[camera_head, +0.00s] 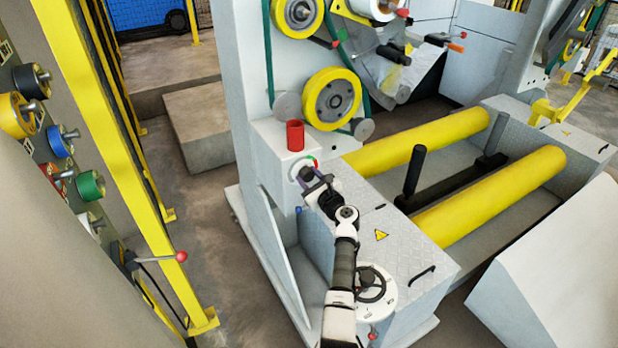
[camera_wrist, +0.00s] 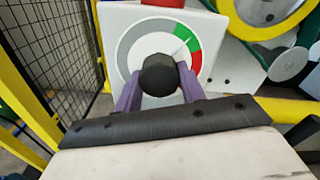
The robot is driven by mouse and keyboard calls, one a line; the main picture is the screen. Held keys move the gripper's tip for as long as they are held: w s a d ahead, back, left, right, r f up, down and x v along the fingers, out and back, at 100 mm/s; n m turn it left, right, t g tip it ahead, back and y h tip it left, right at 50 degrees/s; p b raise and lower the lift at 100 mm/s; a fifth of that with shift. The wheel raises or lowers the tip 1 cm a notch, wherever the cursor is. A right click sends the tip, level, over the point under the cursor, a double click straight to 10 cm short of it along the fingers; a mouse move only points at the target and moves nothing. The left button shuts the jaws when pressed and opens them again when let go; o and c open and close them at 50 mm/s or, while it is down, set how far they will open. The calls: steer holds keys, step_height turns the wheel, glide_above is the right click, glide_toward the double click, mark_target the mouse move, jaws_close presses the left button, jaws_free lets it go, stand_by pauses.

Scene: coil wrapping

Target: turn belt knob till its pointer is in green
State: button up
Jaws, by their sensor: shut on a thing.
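The belt knob (camera_wrist: 159,74) is a dark, faceted knob in the middle of a round dial. My gripper (camera_wrist: 158,88) is shut on it, with one purple finger on each side. The dial (camera_wrist: 128,51) has a grey ring with a green arc (camera_wrist: 193,44) at upper right and a red arc (camera_wrist: 197,62) below the green. The lower part of the dial is hidden by my gripper. In the head view, my gripper (camera_head: 313,182) is at the dial (camera_head: 295,168) on the machine's white box.
A red cylinder (camera_head: 295,135) stands on top of the white box. A yellow wheel (camera_head: 331,98) is above it. Yellow rollers (camera_head: 420,142) and a handwheel (camera_head: 371,285) lie to the right and below. A wire fence (camera_wrist: 50,55) is at left in the wrist view.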

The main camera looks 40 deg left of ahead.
steer(key=o, duration=1)
steer(key=b+v, duration=0.2)
steer(key=v, duration=1.2)
steer(key=shift+a+f, duration=0.1)
